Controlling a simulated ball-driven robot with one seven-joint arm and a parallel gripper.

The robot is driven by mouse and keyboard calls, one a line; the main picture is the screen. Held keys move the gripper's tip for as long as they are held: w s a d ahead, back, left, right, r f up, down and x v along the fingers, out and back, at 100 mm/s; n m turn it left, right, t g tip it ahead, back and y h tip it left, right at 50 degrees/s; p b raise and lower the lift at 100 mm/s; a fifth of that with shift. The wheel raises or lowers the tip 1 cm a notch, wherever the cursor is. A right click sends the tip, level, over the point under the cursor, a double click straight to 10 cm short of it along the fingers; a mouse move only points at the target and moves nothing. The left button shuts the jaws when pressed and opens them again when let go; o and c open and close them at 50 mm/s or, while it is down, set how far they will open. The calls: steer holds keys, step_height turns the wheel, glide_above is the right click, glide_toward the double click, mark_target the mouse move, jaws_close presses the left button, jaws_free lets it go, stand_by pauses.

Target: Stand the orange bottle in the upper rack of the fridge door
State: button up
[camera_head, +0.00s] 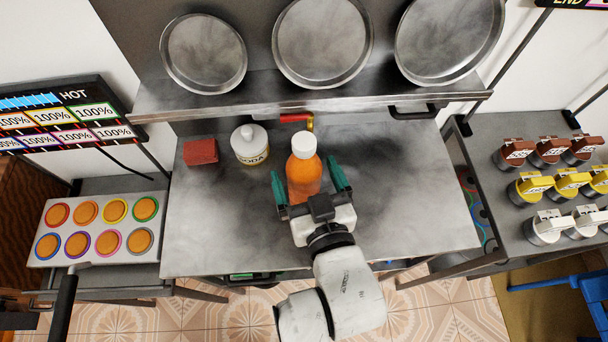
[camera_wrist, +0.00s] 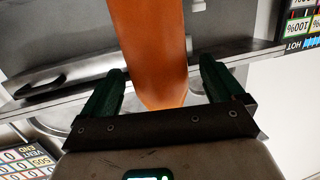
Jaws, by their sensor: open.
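The orange bottle (camera_head: 304,178) with a white cap stands upright on the grey metal table. My gripper (camera_head: 308,180) is open, with one green finger on each side of the bottle. In the wrist view the orange bottle (camera_wrist: 150,50) rises between the two green fingers of my gripper (camera_wrist: 160,85), with a gap visible on both sides. No fridge door or upper rack can be made out in either view.
A white soda bottle (camera_head: 249,146) and a red block (camera_head: 200,152) stand left of the orange bottle. A red-handled item (camera_head: 297,119) lies behind it. Round pans (camera_head: 323,42) hang at the back. The table's right side (camera_head: 420,190) is clear.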

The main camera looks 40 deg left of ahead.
steer(key=shift+x, duration=0.8)
steer(key=c, duration=1.5)
steer(key=shift+r, duration=0.15)
steer(key=shift+c, duration=0.4)
